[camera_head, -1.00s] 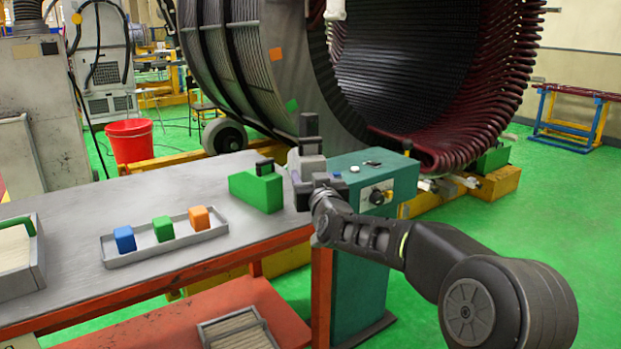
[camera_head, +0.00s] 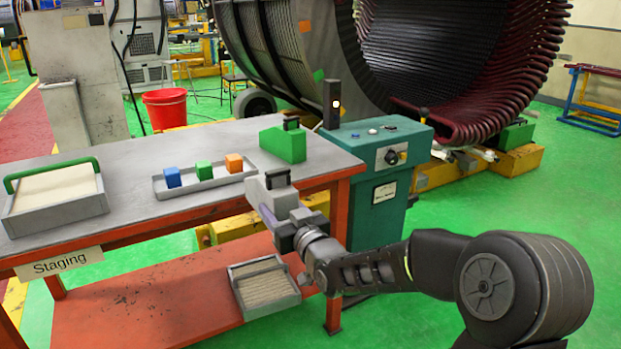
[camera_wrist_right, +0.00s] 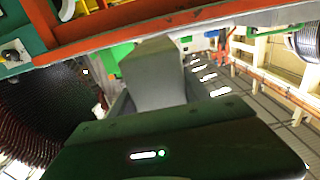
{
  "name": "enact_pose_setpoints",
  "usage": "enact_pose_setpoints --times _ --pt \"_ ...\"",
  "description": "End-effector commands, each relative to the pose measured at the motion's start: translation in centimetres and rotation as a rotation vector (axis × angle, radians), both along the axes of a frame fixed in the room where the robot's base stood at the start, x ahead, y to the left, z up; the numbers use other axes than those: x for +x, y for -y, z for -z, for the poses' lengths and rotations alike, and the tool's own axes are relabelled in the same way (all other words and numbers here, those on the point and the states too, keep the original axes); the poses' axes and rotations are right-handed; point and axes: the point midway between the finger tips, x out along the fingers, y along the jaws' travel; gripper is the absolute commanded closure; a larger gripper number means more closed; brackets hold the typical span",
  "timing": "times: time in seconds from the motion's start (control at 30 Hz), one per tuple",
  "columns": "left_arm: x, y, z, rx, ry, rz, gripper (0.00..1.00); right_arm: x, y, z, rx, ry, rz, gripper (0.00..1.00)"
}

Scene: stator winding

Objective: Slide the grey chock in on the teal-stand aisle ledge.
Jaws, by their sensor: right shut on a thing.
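The grey chock (camera_head: 270,198), a wedge block with a black handle on top, is in my right gripper (camera_head: 287,222) in front of the bench's front edge. It also shows in the right wrist view (camera_wrist_right: 155,78), between the jaws. The gripper is shut on it. The teal stand (camera_head: 375,205), with knobs and a label, stands to the right of the bench, apart from the chock. I cannot make out the aisle ledge for certain. A green chock (camera_head: 284,145) with a black handle sits on the bench's far right corner. My left gripper is not in view.
The grey-topped bench (camera_head: 130,160) holds a tray (camera_head: 208,184) with blue, green and orange blocks, and a green-handled box (camera_head: 55,213). Another tray (camera_head: 264,286) lies on the lower red shelf. The large stator (camera_head: 440,60) stands behind the teal stand. Green floor at right is clear.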

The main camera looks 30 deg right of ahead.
Motion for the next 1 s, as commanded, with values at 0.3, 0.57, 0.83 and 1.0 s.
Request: enact_pose_setpoints --times 0.3,0.57,0.83,1.0 --pt "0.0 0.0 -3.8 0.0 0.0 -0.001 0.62 -2.8 -10.4 3.5 0.002 -0.002 -0.221 0.94" --pt "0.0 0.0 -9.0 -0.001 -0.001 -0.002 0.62 -3.4 -13.2 3.0 0.001 0.0 -0.195 0.94" --pt "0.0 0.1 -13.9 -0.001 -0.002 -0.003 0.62 -3.4 -13.0 2.2 -0.001 0.001 -0.08 0.94" --pt "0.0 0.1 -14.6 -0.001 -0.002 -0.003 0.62 -3.5 -12.8 2.6 -0.002 0.004 -0.044 0.94"
